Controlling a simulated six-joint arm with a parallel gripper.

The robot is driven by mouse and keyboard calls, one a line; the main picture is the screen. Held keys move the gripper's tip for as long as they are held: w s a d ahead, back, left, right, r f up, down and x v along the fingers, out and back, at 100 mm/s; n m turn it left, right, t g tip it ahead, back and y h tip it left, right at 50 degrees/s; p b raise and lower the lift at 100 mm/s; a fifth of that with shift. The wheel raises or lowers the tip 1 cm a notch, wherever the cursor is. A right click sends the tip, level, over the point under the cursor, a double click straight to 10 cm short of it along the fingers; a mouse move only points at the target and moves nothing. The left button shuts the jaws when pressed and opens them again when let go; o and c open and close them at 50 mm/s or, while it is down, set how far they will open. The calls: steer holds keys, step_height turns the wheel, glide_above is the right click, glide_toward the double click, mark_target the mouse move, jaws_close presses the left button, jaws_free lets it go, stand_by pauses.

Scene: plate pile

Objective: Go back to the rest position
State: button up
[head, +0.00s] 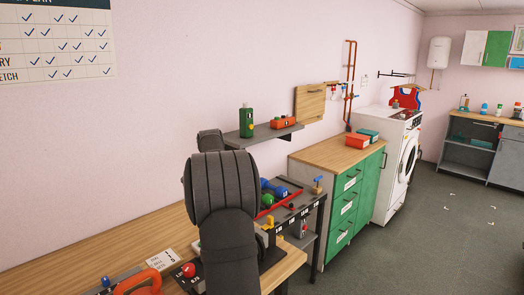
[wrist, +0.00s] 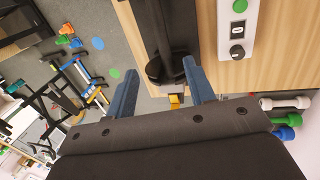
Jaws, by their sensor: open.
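My gripper (wrist: 161,72) shows in the wrist view as two blue fingers standing wide apart, with nothing held between them. A black post with a round black part (wrist: 168,66) shows beyond the fingers, over the edge of the wooden table (wrist: 276,60). A small yellow piece (wrist: 175,101) shows below it. I cannot tell how far these are from the fingers. In the head view my dark arm stands in front of the workbench (head: 62,249) and hides the gripper. I cannot make out a pile of plates in either view.
Near my arm are a rack with dumbbells (head: 272,190), a red button box (head: 188,271) and an orange-red handle (head: 140,284). A wall shelf (head: 262,134) holds a green bottle (head: 246,121). Green drawers (head: 345,208) and a washing machine (head: 398,160) stand beyond; open floor lies right.

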steer(key=s+f, duration=0.1)
steer(key=f, duration=0.4)
steer(key=d+f, duration=0.1)
steer(key=f, duration=0.5)
steer(key=s+d+f, duration=0.1)
steer(key=f, duration=0.4)
steer(key=shift+s+f, duration=0.3)
steer(key=shift+s, duration=0.05)
step_height(320, 180, up, 4)
steer(key=shift+r, duration=0.2)
